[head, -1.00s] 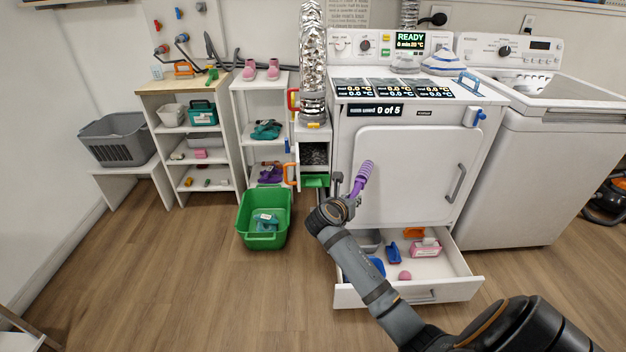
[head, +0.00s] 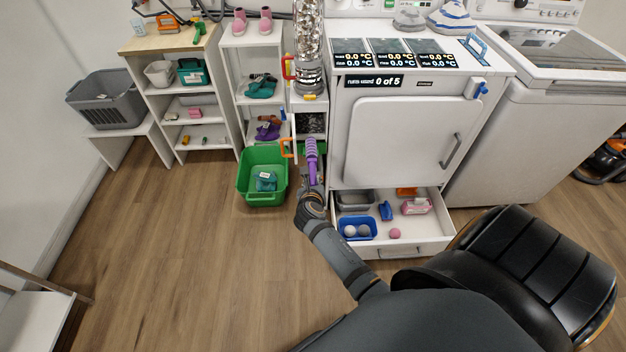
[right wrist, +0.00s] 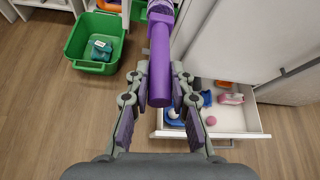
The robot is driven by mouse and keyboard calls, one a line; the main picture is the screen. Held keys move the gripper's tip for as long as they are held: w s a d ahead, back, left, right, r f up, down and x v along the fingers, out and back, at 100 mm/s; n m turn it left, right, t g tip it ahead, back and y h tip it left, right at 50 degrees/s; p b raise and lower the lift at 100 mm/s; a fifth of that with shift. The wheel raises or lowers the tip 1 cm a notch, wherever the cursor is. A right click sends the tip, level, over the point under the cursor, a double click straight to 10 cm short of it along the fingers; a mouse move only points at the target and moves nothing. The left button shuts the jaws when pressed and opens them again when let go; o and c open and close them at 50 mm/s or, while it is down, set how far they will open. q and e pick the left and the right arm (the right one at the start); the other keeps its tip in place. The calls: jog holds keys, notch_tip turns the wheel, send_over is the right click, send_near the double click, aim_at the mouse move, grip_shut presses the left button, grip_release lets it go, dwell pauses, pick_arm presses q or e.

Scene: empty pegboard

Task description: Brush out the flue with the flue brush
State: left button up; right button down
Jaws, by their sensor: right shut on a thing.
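The purple flue brush (head: 312,162) is in my right gripper (head: 312,186), pointing up and away, in front of the narrow white flue cabinet. In the right wrist view my right gripper (right wrist: 160,92) is shut on the handle of the brush (right wrist: 161,70); its ridged head is cut off by the top edge. The silver flue duct (head: 309,45) rises from the cabinet. Below it is an opening with dark grey fluff (head: 311,123). The brush appears below and in front of this opening; I cannot tell whether they touch. My left gripper is not in view.
A green bin (head: 263,196) stands on the floor to the left of the gripper. The dryer's open drawer (head: 410,245) juts out at right, holding a blue tray and small items. An orange handle (head: 287,148) sticks out by the cabinet. Floor at left is clear.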

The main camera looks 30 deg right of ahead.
aim_at(312, 169)
jog(key=shift+r+p, duration=0.25)
jog(key=shift+p, duration=0.15)
jog(key=x, duration=0.2)
jog(key=b+x, duration=0.1)
jog(key=x, duration=0.1)
jog(key=r+b+x, duration=0.1)
jog(key=x, duration=0.2)
jog(key=shift+w, duration=0.4)
jog(key=shift+w+d+f+b, duration=0.1)
jog(key=shift+w+d+b, duration=0.1)
jog(key=shift+w+d, duration=0.4)
jog(key=shift+w+d+f+b, duration=0.1)
jog(key=shift+w+d+b, duration=0.2)
jog(key=shift+w, duration=0.55)
jog(key=shift+w+d+f+b, duration=0.15)
jog(key=shift+w+d, duration=0.3)
jog(key=shift+w, duration=0.3)
jog(key=shift+r, duration=0.1)
jog(key=shift+f, duration=0.3)
